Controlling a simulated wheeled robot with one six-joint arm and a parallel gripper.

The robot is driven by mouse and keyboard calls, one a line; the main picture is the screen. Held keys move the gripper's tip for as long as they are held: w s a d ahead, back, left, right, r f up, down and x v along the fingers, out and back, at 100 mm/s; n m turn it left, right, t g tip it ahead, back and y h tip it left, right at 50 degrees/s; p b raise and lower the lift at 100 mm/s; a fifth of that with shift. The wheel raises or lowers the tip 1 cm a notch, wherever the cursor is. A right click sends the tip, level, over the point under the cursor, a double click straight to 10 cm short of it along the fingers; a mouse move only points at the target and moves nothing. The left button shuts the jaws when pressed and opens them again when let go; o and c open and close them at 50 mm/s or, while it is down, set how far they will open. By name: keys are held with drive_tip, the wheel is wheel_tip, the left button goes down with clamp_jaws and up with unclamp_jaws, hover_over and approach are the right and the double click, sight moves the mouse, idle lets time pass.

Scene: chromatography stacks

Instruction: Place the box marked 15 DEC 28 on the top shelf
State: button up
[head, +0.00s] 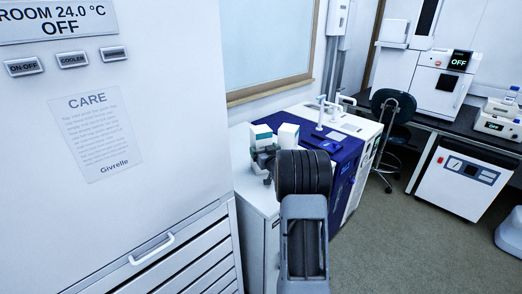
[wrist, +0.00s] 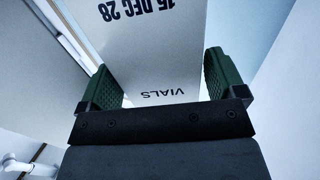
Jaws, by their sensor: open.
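The box marked 15 DEC 28 (wrist: 150,50) fills the middle of the wrist view. Its white face shows that date and the word VIALS upside down. My gripper (wrist: 158,78) is open, with one green-padded finger on each side of the box's near part. I cannot tell whether the pads touch it. In the head view, my gripper (head: 264,160) is partly hidden behind my dark wrist, close to two small white boxes on the counter, one teal-banded (head: 261,136) and one plainer (head: 288,135). Their labels cannot be read there. No top shelf can be made out.
A large white cabinet (head: 160,190) with drawers stands close on the left. A blue and white instrument (head: 345,155) is right of the boxes. A window (head: 265,45) is behind. A dark chair (head: 393,115) and open floor (head: 390,240) lie to the right.

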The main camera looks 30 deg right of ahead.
drive_tip(key=shift+x, duration=1.6)
drive_tip(key=shift+c, duration=0.3)
drive_tip(key=c, duration=0.8)
drive_tip(key=shift+r, duration=0.1)
drive_tip(key=shift+c, duration=0.2)
